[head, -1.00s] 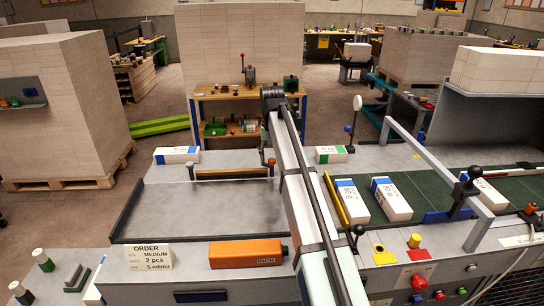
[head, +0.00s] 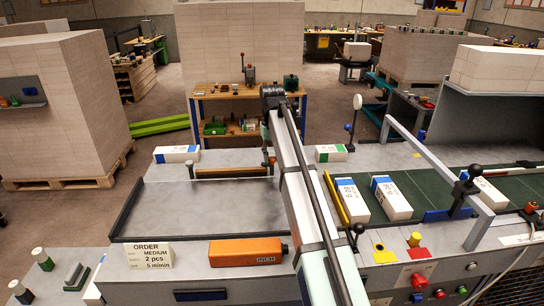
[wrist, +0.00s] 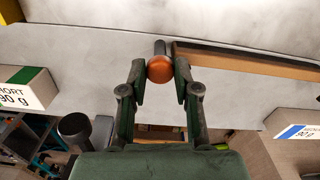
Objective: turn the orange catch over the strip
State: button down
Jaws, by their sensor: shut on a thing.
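The orange catch (wrist: 160,69) shows in the wrist view as a round orange knob on a dark stem. My gripper (wrist: 160,75) has its two green fingers closed on the knob, one on each side. The strip (wrist: 240,59) is a long brown bar starting just right of the catch. In the head view the strip (head: 230,173) lies along the back of the grey table, with the catch at its right end, partly hidden by my arm. I cannot tell whether the catch lies over the strip.
A blue-ended ream (head: 177,154) and a green-ended ream (head: 331,153) lie on either side of the strip. An orange box (head: 246,251) and an order card (head: 149,256) stand at the front. The grey table (head: 205,210) between is clear.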

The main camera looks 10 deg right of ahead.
aim_at(271, 158)
jog(key=shift+n, duration=1.7)
jog(key=c, duration=0.8)
grip_release()
jog(key=shift+c, duration=0.2)
notch_tip(271, 158, up, 12)
jog(key=shift+a+f, duration=0.1)
